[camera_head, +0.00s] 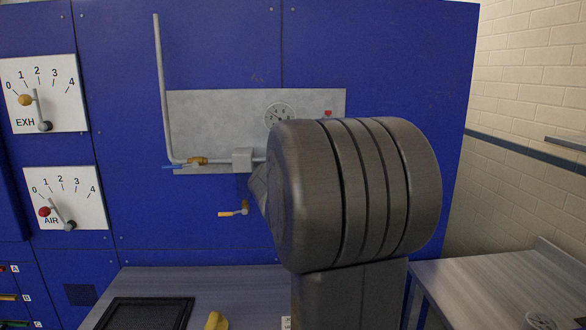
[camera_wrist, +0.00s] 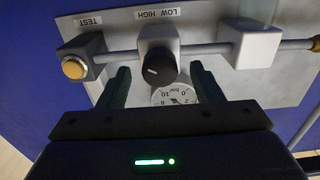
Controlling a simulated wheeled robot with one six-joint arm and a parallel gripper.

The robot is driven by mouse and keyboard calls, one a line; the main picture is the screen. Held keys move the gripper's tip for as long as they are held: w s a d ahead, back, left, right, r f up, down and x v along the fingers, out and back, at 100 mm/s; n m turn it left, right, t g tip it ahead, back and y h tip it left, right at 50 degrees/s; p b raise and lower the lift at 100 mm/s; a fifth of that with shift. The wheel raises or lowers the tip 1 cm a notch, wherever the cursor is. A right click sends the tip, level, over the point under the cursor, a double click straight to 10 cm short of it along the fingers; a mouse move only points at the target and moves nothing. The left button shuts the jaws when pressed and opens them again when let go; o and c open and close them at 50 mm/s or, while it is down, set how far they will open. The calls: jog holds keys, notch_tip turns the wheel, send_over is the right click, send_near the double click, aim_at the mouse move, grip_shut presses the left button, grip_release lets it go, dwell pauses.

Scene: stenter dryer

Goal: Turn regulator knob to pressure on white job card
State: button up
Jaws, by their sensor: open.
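The black regulator knob (camera_wrist: 159,70) with a white pointer mark shows in the wrist view, on a grey block under an upside-down LOW HIGH label (camera_wrist: 158,13). My gripper (camera_wrist: 161,73) is open, one finger on each side of the knob; I cannot tell whether either touches it. The pressure gauge (camera_wrist: 172,96) is partly hidden by my gripper; its needle reading is unclear. The gauge also shows in the head view (camera_head: 279,116), where my arm hides the knob. A small white piece (camera_head: 286,323) at the bottom edge may be the job card; its text is unreadable.
A yellow button (camera_wrist: 75,68) sits by the TEST label, close to one finger. A pipe with a brass valve (camera_head: 197,160) and a small lever (camera_head: 233,213) are left of my arm. EXH (camera_head: 63,90) and AIR (camera_head: 88,200) dials are farther left. A black tray (camera_head: 147,312) lies on the bench.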

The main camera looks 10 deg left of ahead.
jog(key=shift+x, duration=1.2)
jog(key=shift+c, duration=0.5)
jog(key=c, duration=0.9)
jog(key=shift+m, duration=0.3)
